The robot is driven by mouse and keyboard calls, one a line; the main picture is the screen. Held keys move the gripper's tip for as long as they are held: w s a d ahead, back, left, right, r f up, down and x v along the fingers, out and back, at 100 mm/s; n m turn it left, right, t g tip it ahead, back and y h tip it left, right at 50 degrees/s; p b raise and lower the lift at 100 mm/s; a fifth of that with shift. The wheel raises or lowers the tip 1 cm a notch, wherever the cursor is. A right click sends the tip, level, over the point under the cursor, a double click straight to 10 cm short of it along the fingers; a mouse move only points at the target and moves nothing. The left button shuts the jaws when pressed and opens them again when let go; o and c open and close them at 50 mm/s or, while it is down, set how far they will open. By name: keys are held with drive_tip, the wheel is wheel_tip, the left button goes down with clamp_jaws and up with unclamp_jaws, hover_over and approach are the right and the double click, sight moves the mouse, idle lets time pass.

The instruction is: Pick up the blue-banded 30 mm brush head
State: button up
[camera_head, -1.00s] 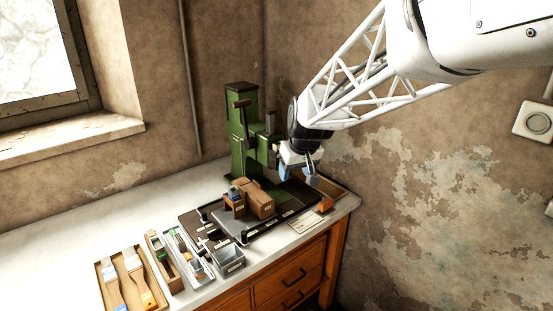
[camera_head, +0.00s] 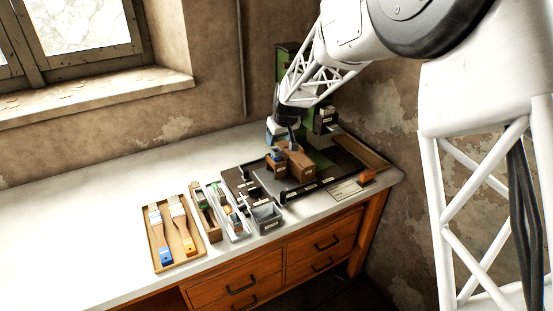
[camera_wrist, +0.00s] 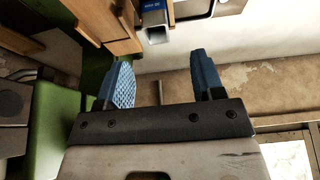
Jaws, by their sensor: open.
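A brush head with a blue label band and a grey metal ferrule (camera_wrist: 156,34) shows at the top of the wrist view, cut off by the frame edge. Its label is too small to read surely. It is beside a brown wooden block. In the head view a small blue-marked piece, likely the same head (camera_head: 278,154), is on a small wooden stand (camera_head: 274,167) beside a larger brown block (camera_head: 299,165). My gripper (camera_wrist: 160,72) is open and empty, blue fingers apart. The head lies beyond the fingertips, laterally between them. In the head view my gripper (camera_head: 284,144) is just behind the stand.
The green press (camera_head: 290,60) stands behind, partly hidden by my arm. A dark base plate (camera_head: 318,184) lies under the blocks. A tray with two brushes (camera_head: 152,255), narrow trays and a grey bin (camera_head: 267,218) are at left front. The bench's left side is clear.

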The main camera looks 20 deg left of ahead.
sight(276, 149)
idle(0.3)
drive_tip(key=shift+x, duration=1.25)
drive_tip(key=shift+f, duration=0.1)
drive_tip(key=shift+x, duration=2.55)
drive_tip(key=shift+w+d, duration=0.1)
drive_tip(key=shift+c, duration=0.2)
drive_tip(key=c, duration=1)
drive_tip(key=shift+r, duration=5.05)
